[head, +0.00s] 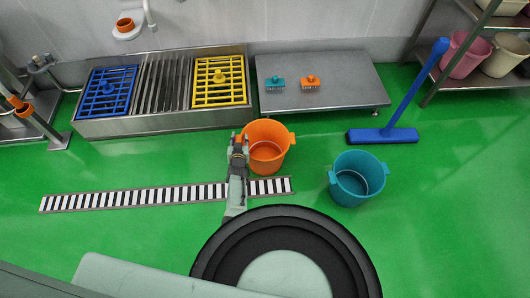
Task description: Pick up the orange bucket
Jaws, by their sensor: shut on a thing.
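The orange bucket (273,132) stands near the middle of the head view, in front of the metal drain and bench. It looks upright, with its open top facing up and a tab on its right rim. My gripper (239,143) is at the bucket's left side, shut on its left rim or tab. The exact contact is small and partly hidden by the gripper. I cannot tell whether the bucket's base touches the floor.
A teal bucket (357,179) stands to the right. A low metal bench (340,82) holds a teal brush (275,82) and an orange brush (310,83). A striped floor strip (130,199) lies left. Green floor is free at right.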

